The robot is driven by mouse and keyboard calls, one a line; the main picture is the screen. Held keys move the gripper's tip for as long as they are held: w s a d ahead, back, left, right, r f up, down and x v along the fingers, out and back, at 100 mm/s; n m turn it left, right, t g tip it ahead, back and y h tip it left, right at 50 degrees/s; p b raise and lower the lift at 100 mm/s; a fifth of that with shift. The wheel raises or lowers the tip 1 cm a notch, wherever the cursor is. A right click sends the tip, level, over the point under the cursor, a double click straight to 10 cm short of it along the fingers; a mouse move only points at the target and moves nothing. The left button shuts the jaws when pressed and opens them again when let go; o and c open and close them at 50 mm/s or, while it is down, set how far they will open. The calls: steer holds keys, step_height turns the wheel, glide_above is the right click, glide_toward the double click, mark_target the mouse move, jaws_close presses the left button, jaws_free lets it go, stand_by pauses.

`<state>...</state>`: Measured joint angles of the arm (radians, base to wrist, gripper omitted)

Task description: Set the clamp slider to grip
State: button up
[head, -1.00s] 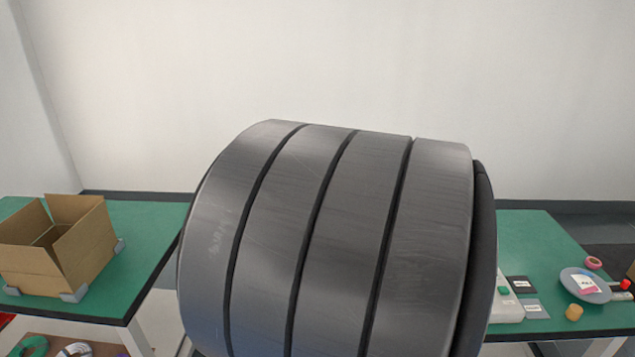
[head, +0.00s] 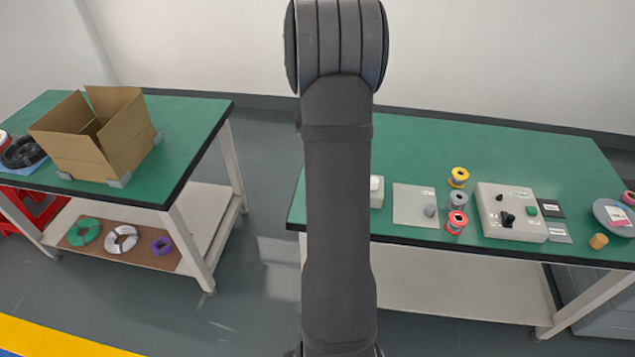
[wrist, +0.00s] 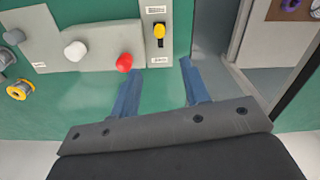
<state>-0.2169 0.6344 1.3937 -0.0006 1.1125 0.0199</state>
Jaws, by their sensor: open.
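The clamp slider looks to be the yellow knob (wrist: 159,30) in a dark slot on a narrow grey plate (wrist: 152,50), at the top of the wrist view. The knob sits nearer the upper label, and a dark part of the slot shows below it. The labels are too small to read. My gripper (wrist: 159,66) is open and empty, its two blue fingers spread just below the plate in the picture, with the knob apart from them. In the head view my arm covers the slider and the gripper.
A red knob (wrist: 124,62) and a white knob (wrist: 75,51) stand left of the slider. Several spools, one yellow (head: 459,176), and a control box (head: 510,212) sit on the right table. An open carton (head: 95,140) stands on the left table. A floor gap separates the tables.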

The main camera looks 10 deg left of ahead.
step_height(320, 180, down, 14)
steer(key=shift+f, duration=0.2)
jaws_close()
